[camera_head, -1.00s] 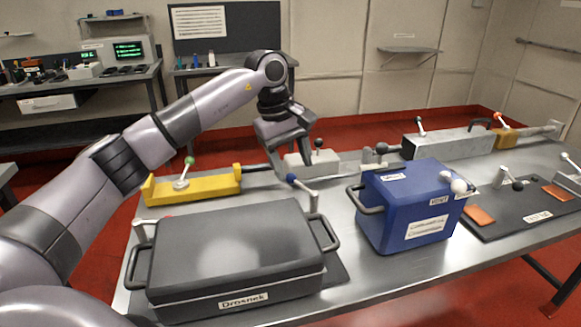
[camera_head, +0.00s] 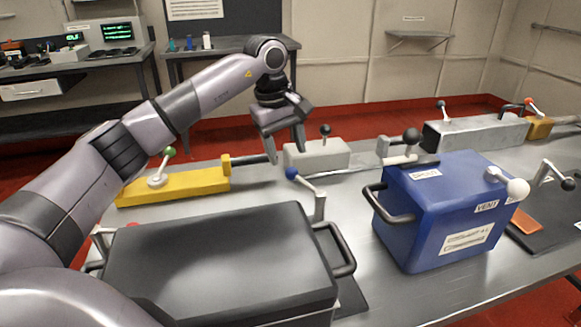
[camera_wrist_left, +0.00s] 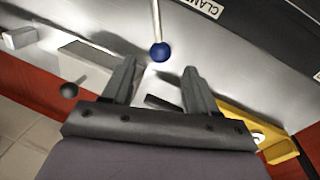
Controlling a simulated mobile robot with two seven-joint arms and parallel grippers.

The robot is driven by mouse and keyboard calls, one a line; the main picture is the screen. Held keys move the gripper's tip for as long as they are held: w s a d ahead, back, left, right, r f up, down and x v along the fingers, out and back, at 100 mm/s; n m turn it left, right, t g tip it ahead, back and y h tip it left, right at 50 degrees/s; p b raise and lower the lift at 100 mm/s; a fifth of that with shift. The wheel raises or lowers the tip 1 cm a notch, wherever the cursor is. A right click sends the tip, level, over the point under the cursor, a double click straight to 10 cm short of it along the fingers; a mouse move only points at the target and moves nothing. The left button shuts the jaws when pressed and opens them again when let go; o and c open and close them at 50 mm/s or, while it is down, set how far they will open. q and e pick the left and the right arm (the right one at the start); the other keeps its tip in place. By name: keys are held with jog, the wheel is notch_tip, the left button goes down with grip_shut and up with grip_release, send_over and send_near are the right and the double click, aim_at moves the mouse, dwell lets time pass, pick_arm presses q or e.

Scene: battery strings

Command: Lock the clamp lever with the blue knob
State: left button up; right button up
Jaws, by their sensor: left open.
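The clamp lever's blue knob (camera_head: 292,174) is at the upper left end of a grey lever (camera_head: 308,185) that slants down to a post at the back right of the dark case. In the left wrist view the blue knob (camera_wrist_left: 160,52) lies just beyond the fingertips, roughly midway between them, on a straight rod. My left gripper (camera_head: 287,158) is open and empty, behind and slightly above the knob in the head view. Its two spread fingers (camera_wrist_left: 158,75) show in the wrist view with nothing between them. My right gripper is not in view.
The dark case (camera_head: 215,260) fills the front of the table. A yellow block (camera_head: 190,187) with a green-knobbed lever stands left, and a pale block (camera_head: 318,155) with a black knob behind. A blue box (camera_head: 440,220) with a white-knobbed lever stands right. Bare table lies between case and box.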

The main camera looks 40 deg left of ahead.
aim_at(291, 168)
pick_arm(q)
jog(key=shift+w+d+f, duration=0.1)
jog(key=shift+w+f, duration=0.05)
jog(key=shift+f, duration=0.75)
jog(key=shift+w+d+f, duration=0.1)
jog(key=shift+w+f, duration=0.05)
jog(key=shift+f, duration=0.8)
jog(key=shift+w+d+f, duration=0.1)
jog(key=shift+w+f, duration=0.05)
jog(key=shift+f, duration=0.75)
grip_shut()
